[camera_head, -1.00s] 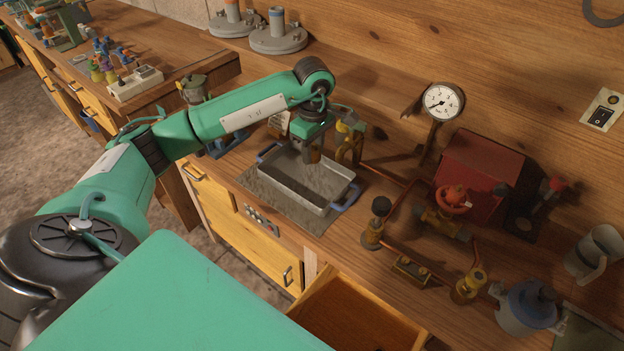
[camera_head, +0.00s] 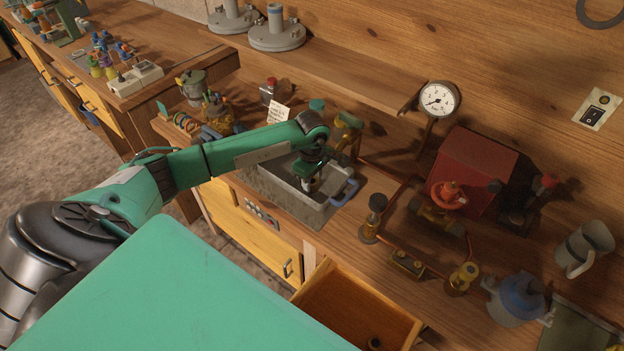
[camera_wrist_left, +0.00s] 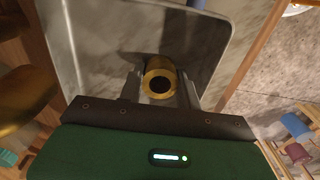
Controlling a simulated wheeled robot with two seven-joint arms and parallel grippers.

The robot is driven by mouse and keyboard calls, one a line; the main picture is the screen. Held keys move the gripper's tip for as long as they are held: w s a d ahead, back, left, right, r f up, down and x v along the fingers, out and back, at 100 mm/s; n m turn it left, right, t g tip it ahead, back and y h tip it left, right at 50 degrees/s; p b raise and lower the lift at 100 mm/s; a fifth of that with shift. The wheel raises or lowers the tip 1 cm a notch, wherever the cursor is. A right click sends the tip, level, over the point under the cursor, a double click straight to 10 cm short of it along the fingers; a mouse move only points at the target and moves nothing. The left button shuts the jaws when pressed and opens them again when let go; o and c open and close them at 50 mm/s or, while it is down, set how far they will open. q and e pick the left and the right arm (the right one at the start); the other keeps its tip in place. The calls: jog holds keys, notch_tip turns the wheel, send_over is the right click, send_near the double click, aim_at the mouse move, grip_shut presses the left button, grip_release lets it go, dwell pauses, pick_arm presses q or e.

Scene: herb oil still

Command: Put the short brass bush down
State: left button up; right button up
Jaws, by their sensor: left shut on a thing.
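My left gripper (camera_head: 311,184) reaches down inside the grey metal tray (camera_head: 297,201), near its right end. It is shut on the short brass bush (camera_wrist_left: 160,69), a yellow ring with a dark bore, seen between the two fingers in the left wrist view. The tray's floor and wall (camera_wrist_left: 50,42) lie around and beyond the bush in that view. I cannot tell whether the bush touches the tray floor. In the head view the gripper mostly hides the bush. My right gripper is not in view.
A blue handle (camera_head: 345,192) sticks up at the tray's right end. Brass valves and copper pipes (camera_head: 400,192) stand to the right. The dial gauge (camera_head: 438,99) stands behind. An open drawer (camera_head: 335,308) juts out in front, with a small dark round thing inside.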

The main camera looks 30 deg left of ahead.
aim_at(312, 180)
pick_arm(q)
jog(key=shift+f, duration=0.15)
jog(key=o, duration=1)
jog(key=shift+r, duration=0.3)
notch_tip(312, 180, up, 12)
jog(key=b, duration=0.3)
jog(key=shift+f, duration=0.1)
